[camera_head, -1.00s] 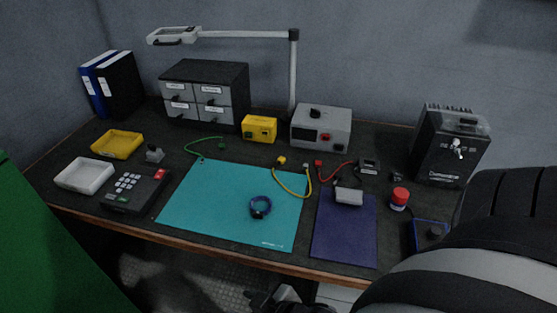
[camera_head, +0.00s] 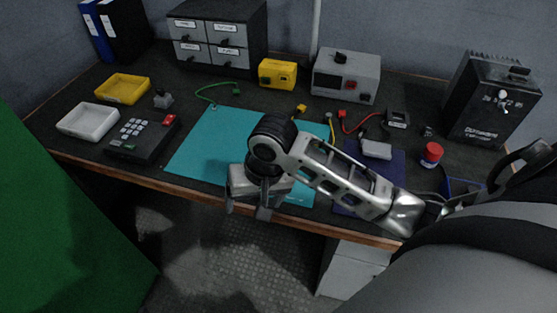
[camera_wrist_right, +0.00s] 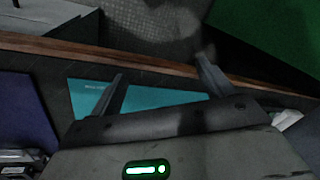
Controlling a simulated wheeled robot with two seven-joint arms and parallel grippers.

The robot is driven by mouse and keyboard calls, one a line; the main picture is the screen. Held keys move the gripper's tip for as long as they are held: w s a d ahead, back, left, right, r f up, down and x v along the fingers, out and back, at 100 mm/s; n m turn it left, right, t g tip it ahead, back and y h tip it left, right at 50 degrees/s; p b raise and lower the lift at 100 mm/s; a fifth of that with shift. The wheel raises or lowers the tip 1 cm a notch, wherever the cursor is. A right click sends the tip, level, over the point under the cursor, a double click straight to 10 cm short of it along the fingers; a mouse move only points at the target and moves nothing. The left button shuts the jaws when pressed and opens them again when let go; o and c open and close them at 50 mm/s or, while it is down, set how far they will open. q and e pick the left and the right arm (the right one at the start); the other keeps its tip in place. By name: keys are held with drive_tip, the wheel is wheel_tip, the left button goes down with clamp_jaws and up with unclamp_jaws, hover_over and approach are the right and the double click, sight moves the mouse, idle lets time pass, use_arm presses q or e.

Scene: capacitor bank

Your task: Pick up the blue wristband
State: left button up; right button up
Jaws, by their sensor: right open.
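The blue wristband is hidden in the head view now, behind my right arm and gripper; it is not visible in the right wrist view either. A second ago it lay on the teal mat (camera_head: 206,141), which also shows in the right wrist view (camera_wrist_right: 150,98). My right gripper (camera_head: 247,211) is open and empty, its fingers pointing down over the front part of the mat near the table's front edge. In the right wrist view its two fingers (camera_wrist_right: 160,70) stand wide apart. My left gripper is not in view.
A black keypad box (camera_head: 144,137) stands left of the mat. A dark blue mat (camera_head: 386,163) with a grey box (camera_head: 376,149) lies right of it, partly behind my arm. A red-capped jar (camera_head: 432,155) stands further right. The table's wooden front edge (camera_head: 120,172) runs below.

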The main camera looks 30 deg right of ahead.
drive_tip(key=w+d+r+m+g+h, duration=0.2)
drive_tip(key=w+d+r+m, duration=0.9)
drive_tip(key=d+r+m, duration=0.15)
drive_tip(key=shift+n, duration=0.45)
wheel_tip(320, 180, down, 10)
drive_tip(key=shift+r+b, duration=0.1)
drive_tip(key=shift+b, duration=0.55)
drive_tip(key=shift+d+f+b, duration=0.2)
drive_tip(key=shift+f, duration=1.15)
drive_tip(key=shift+d+f+b, duration=0.15)
drive_tip(key=shift+d+f, duration=0.05)
drive_tip(key=shift+f, duration=1.15)
drive_tip(key=shift+c, duration=0.2)
drive_tip(key=c, duration=1)
